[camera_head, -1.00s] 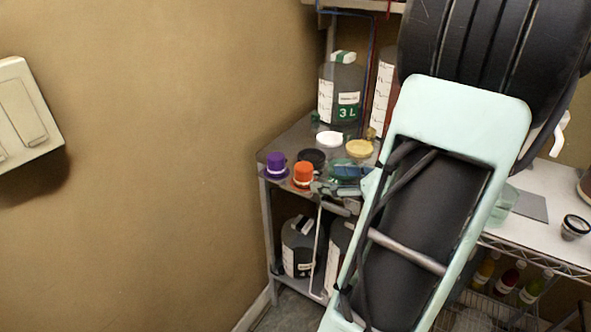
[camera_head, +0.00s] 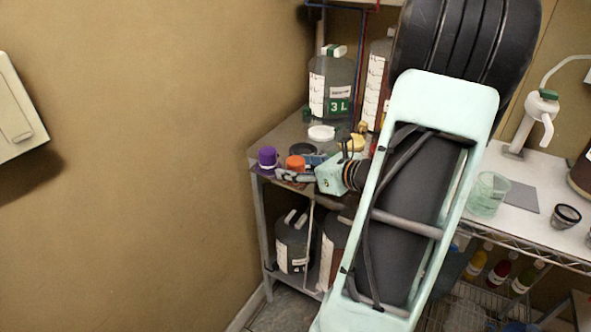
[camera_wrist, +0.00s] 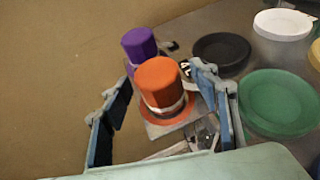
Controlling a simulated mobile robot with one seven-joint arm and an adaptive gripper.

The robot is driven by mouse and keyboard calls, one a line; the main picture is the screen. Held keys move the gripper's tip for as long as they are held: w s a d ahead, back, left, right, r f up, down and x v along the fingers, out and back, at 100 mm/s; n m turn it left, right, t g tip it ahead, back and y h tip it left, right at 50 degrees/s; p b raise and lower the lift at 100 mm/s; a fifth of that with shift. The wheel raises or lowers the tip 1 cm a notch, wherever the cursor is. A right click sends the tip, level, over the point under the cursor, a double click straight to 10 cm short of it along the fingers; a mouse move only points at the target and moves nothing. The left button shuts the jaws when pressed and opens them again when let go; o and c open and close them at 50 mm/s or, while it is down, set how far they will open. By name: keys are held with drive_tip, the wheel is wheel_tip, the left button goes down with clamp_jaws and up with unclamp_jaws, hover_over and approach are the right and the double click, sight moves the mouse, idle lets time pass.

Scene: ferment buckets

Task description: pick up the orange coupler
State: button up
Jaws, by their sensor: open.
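The orange coupler (camera_wrist: 160,85) stands upright on the grey shelf top, a hat-like piece with a pale band near its base. In the wrist view my gripper (camera_wrist: 165,112) is open, with one finger to the left of the coupler and one to the right. The coupler lies between and slightly beyond the fingers, and no contact is clear. In the head view the orange coupler (camera_head: 295,162) shows just behind my gripper (camera_head: 293,177), its lower part hidden. A purple coupler (camera_wrist: 139,44) stands close behind it; it also shows in the head view (camera_head: 268,158).
A black lid (camera_wrist: 221,50), a green lid (camera_wrist: 278,102) and a white lid (camera_wrist: 283,24) lie to the right. A 3 L jug (camera_head: 331,85) stands behind on the shelf. The brown wall (camera_head: 150,150) is close on the left.

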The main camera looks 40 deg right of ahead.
drive_tip(key=shift+w, duration=0.2)
drive_tip(key=c, duration=1.4)
